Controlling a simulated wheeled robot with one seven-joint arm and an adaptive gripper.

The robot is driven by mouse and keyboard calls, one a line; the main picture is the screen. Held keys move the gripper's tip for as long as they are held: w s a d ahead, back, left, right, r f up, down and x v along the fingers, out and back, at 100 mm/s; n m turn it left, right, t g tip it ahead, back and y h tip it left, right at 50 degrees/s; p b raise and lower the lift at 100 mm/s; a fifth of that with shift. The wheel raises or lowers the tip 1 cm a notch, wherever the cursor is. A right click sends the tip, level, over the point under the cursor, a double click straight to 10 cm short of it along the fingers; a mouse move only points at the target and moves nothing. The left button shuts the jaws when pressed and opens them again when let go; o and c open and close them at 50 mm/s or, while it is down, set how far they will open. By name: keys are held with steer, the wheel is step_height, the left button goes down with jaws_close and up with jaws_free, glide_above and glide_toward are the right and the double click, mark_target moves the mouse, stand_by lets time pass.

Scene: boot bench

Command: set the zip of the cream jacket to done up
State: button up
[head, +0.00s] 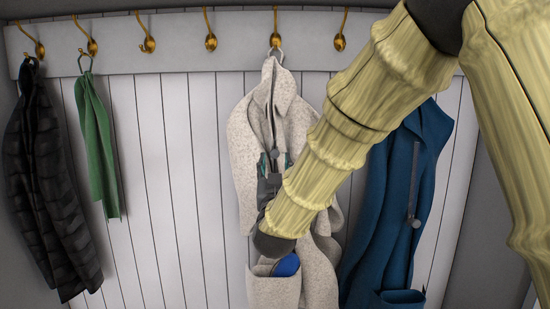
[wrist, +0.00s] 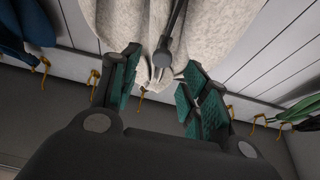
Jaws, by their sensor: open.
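The cream jacket (head: 245,135) hangs by a loop from a brass hook in the middle of the rail. Its speckled cloth also fills the top of the wrist view (wrist: 220,30). A dark strip with a rounded end, seemingly the zip and its pull (wrist: 163,55), lies on its front. My gripper (head: 274,160) is in front of the jacket's upper front, fingers pointing up. In the wrist view my gripper (wrist: 160,85) is open, with the pull ahead of the gap between its green-padded fingers, apparently not gripped. My arm hides the jacket's lower middle in the head view.
A blue jacket (head: 385,225) hangs close on the right, with a grey strip and round knob. A green scarf (head: 97,145) and a black quilted jacket (head: 45,185) hang at left. A blue rounded thing (head: 287,265) shows at the cream jacket's pocket. Bare panelling (head: 180,190) lies left of it.

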steer(key=v, duration=0.6)
steer(key=shift+s, duration=0.2)
steer(key=shift+f, duration=0.15)
steer(key=d+f+g+y, duration=0.1)
steer(key=d+f+g, duration=0.2)
steer(key=f, duration=0.9)
steer(key=d+f+g, duration=0.2)
steer(key=f+g, duration=0.1)
steer(key=f, duration=0.9)
steer(key=s+d+f+g, duration=0.3)
steer(key=s+f, duration=0.2)
steer(key=f, duration=0.6)
steer(key=s+d+f+g, duration=0.2)
steer(key=s+d+f, duration=0.15)
steer(key=f, duration=0.75)
steer(key=s+d+f+g, duration=0.3)
steer(key=s+f, duration=0.5)
steer(key=s, duration=0.1)
steer(key=s+d+f+g, duration=0.2)
steer(key=s+f+g, duration=0.1)
steer(key=s+f, duration=0.55)
steer(key=s+d+f+g, duration=0.2)
steer(key=s+f, duration=0.1)
steer(key=s, duration=0.6)
steer(key=s+d+f+g, duration=0.2)
steer(key=s+g, duration=0.1)
steer(key=s, duration=0.7)
steer(key=shift+s+d+f, duration=0.3)
steer(key=shift+d+f, duration=0.1)
